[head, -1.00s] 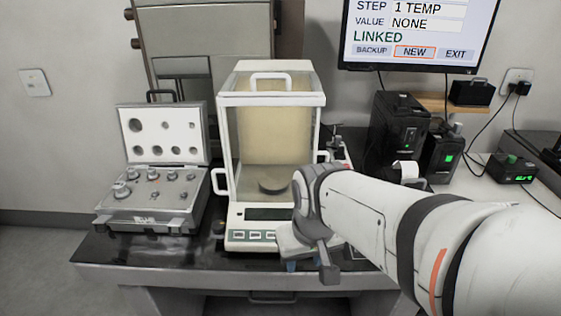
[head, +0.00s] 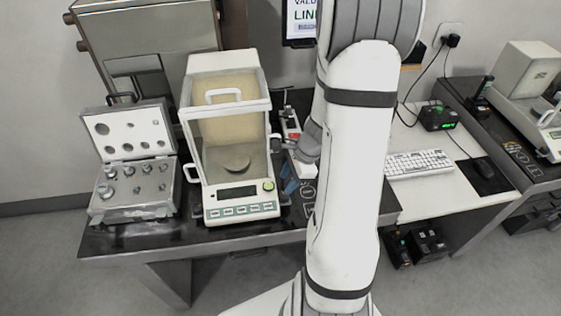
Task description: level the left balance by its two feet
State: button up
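The left balance (head: 240,209) is a white draft-shield balance with glass walls, standing on the dark left table. Its round pan (head: 236,160) shows through the glass, and its front panel has a dark display and a row of buttons. I cannot make out its two feet clearly; small dark shapes lie low beside its front corners. My gripper (head: 283,146) is close to the handle on the balance's right side, partly hidden by my own wrist. I cannot tell whether it touches the handle or whether its fingers are apart.
An open weight case (head: 135,212) with several weights stands left of the balance. A red and white item (head: 291,128) stands behind its right side. A white keyboard (head: 418,163) lies on the desk to the right. Another balance (head: 526,85) stands at far right. My arm blocks the middle.

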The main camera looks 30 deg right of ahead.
aim_at(285, 195)
jog(key=f+m, duration=0.1)
jog(key=f, duration=0.1)
jog(key=f+m, duration=0.1)
jog(key=f, duration=0.2)
jog(key=w+f+m, duration=0.1)
jog(key=f, duration=0.2)
jog(key=shift+d+f+p, duration=0.1)
jog(key=shift+p, duration=0.2)
jog(key=c, duration=0.7)
jog(key=shift+n+p, duration=0.35)
jog(key=shift+n, duration=0.25)
jog(key=n+g, duration=0.1)
jog(key=n, duration=0.2)
jog(key=shift+w+g+y, duration=0.1)
jog(key=shift+g+y, duration=0.2)
jog(key=shift+y, duration=0.1)
